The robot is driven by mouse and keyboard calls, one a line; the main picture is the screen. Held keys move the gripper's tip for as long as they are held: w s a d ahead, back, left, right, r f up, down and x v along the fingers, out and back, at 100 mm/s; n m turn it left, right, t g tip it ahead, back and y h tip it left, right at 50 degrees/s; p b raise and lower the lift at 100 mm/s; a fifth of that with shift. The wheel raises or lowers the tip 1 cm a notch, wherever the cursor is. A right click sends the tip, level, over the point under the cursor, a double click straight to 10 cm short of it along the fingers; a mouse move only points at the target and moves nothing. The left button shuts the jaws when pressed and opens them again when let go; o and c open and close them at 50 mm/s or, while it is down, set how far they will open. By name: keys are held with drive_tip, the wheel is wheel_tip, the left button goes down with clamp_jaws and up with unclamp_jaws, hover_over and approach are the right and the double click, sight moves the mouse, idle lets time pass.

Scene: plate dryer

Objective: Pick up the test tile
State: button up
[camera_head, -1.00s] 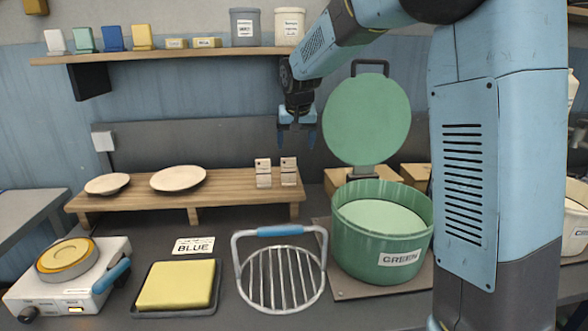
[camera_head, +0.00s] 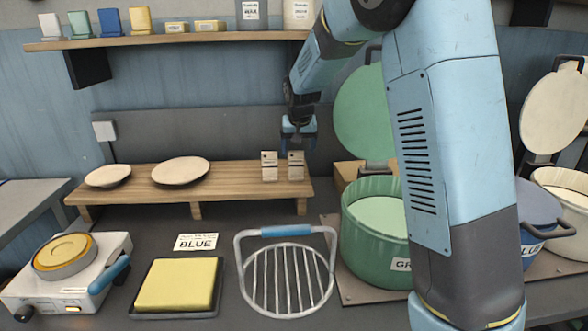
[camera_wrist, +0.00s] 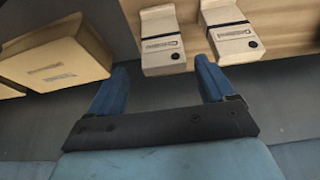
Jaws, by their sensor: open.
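Two small pale tiles with dark-printed labels and a dark dot, the left tile (camera_head: 269,167) and the right tile (camera_head: 296,167), stand side by side on the right end of the wooden shelf. My gripper (camera_head: 299,148) is open and empty, just above or behind the right tile in the head view. In the wrist view my gripper (camera_wrist: 160,68) has its blue fingers spread, with one tile (camera_wrist: 161,42) ahead of the gap between them. The other tile (camera_wrist: 230,32) lies past the right finger. I see no contact with either tile.
Two plates (camera_head: 180,170) lie on the wooden shelf (camera_head: 228,187). A green pot (camera_head: 372,225) with its lid raised stands to the right. A wooden box (camera_wrist: 55,55) is beside the left finger in the wrist view. A wire rack (camera_head: 286,280) stands in front.

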sight(296, 159)
drive_tip(key=shift+a+x, duration=0.15)
drive_tip(key=shift+x, duration=1.25)
drive_tip(key=shift+a+x, duration=0.15)
drive_tip(key=shift+x, duration=1.3)
drive_tip(key=shift+s, duration=0.2)
drive_tip(key=c, duration=1.1)
